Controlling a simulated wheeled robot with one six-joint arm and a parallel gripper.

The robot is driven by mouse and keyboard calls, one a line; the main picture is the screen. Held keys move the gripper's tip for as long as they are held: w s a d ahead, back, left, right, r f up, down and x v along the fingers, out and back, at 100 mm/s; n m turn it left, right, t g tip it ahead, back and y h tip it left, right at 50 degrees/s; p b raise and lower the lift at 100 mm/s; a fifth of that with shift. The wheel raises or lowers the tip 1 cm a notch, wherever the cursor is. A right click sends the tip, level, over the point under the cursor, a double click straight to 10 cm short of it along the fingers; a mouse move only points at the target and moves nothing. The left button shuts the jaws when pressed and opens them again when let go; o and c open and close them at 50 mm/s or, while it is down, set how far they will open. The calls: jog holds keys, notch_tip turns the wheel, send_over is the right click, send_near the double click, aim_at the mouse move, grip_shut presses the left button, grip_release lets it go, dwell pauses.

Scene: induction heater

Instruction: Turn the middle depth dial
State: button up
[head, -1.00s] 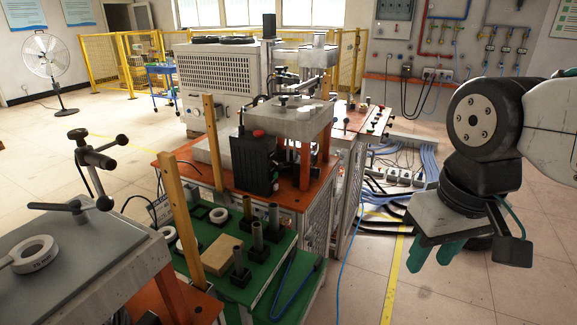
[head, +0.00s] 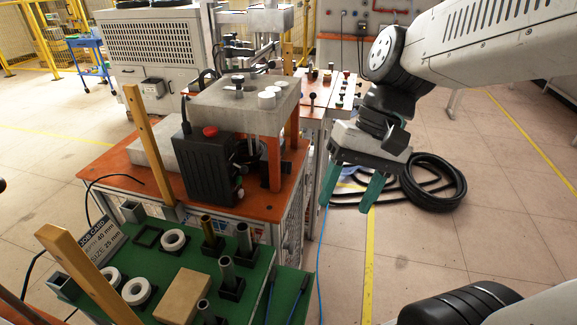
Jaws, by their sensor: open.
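Three short white round knobs stand in a slanting row on top of the grey block (head: 222,98) of the heater station in the head view. The middle one (head: 274,92) sits between the near knob (head: 265,101) and the far knob (head: 284,83); they look like the depth dials, though no markings are readable. My gripper (head: 351,191) points downward with its two green fingers apart and nothing between them. It hangs in front of the floor, right of the block and lower in the picture, clear of the knobs.
A green table (head: 215,262) with white rings, posts and a wooden block is in front. A coiled black hose (head: 433,183) lies on the floor at right.

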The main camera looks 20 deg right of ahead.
jog(key=w+a+f+m+g+y, duration=0.1)
jog(key=w+a+f+m+y, duration=0.15)
jog(key=w+m+y, duration=0.4)
jog(key=m+t+y, duration=0.5)
jog(key=m+t, duration=0.7)
send_near(289, 170)
jog(key=w+a, duration=0.2)
jog(key=shift+h, duration=0.25)
jog(key=x, duration=0.7)
jog(key=shift+w+a+r, duration=0.15)
jog(key=shift+r, duration=0.15)
jog(key=c, duration=1)
